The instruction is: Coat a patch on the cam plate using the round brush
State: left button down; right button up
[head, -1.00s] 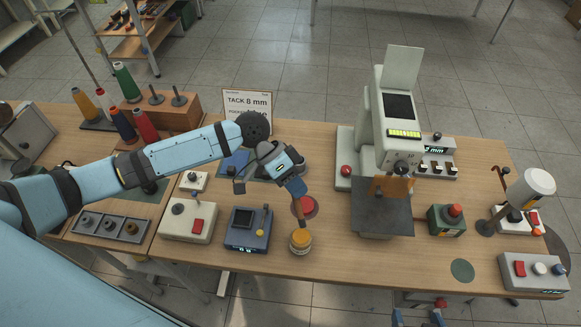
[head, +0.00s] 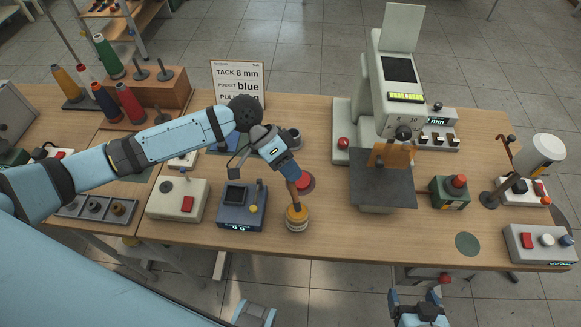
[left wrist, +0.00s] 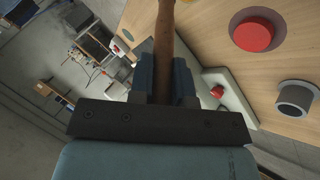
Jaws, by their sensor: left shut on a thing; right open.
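My left gripper (head: 289,172) is shut on the brown wooden handle of the round brush (head: 293,188). The handle also shows between the fingers in the left wrist view (left wrist: 164,35). The brush points down into or onto a small yellow-rimmed pot (head: 297,222) near the table's front edge; its bristles are hidden, so I cannot tell how deep it sits. A flat dark grey plate (head: 372,192) lies under the white machine's head at right; I cannot tell whether it is the cam plate. My right gripper (head: 420,302) is open and empty, below the table's front edge.
A red button (head: 305,182) lies right behind the pot. A blue-grey box with a lever (head: 240,207) stands left of it. The white machine (head: 395,75) with an orange guard (head: 390,155) rises at right. Bare wood lies between pot and plate.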

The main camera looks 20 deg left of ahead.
pick_arm(q)
jog(key=shift+f, duration=0.15)
dwell(0.4)
jog(key=shift+f, duration=0.25)
jog(key=shift+f, duration=0.25)
dwell(0.7)
jog(key=shift+f, duration=0.15)
dwell(1.4)
notch_tip(320, 180, up, 6)
jog(key=p, duration=0.5)
jog(key=shift+f, duration=0.25)
jog(key=shift+r+p, duration=0.9)
jog(key=shift+p, duration=0.15)
